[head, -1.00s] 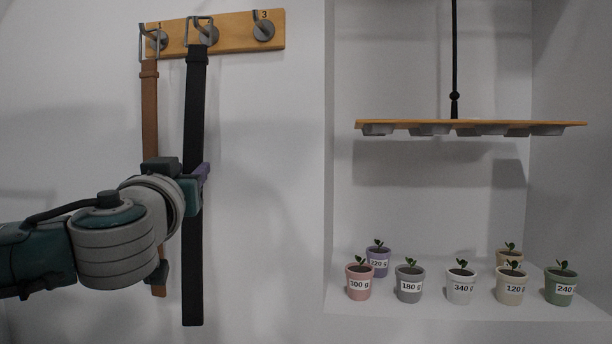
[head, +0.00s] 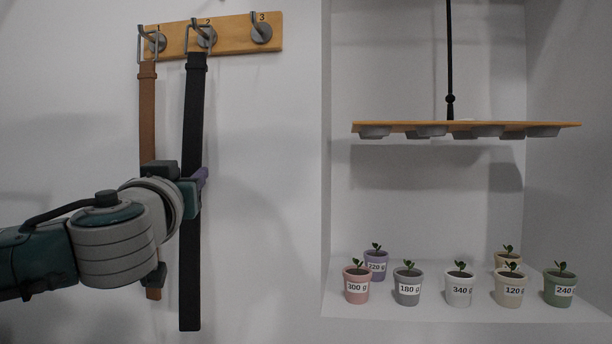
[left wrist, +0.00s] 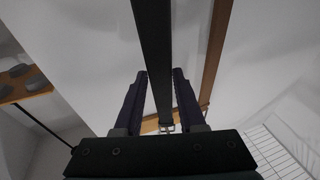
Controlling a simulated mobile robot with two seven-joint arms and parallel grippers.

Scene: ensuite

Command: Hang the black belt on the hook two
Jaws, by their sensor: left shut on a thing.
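The black belt (head: 193,115) hangs straight down. Its metal buckle (head: 190,42) overlaps hook two (head: 206,37) on the wooden rail; I cannot tell whether the hook carries it. My left gripper (head: 196,186) is shut on the belt partway down its length, with the strap's lower part hanging below. In the left wrist view the strap (left wrist: 153,45) runs between the two fingers (left wrist: 160,82), and the buckle (left wrist: 167,127) shows beyond them near the rail. My right gripper is not in view.
A brown belt (head: 148,105) hangs at hook one (head: 156,41), close left of the black belt and partly behind my arm. Hook three (head: 261,33) is empty. At right, a niche holds several labelled plant pots (head: 408,288) beneath a hanging wooden tray (head: 465,126).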

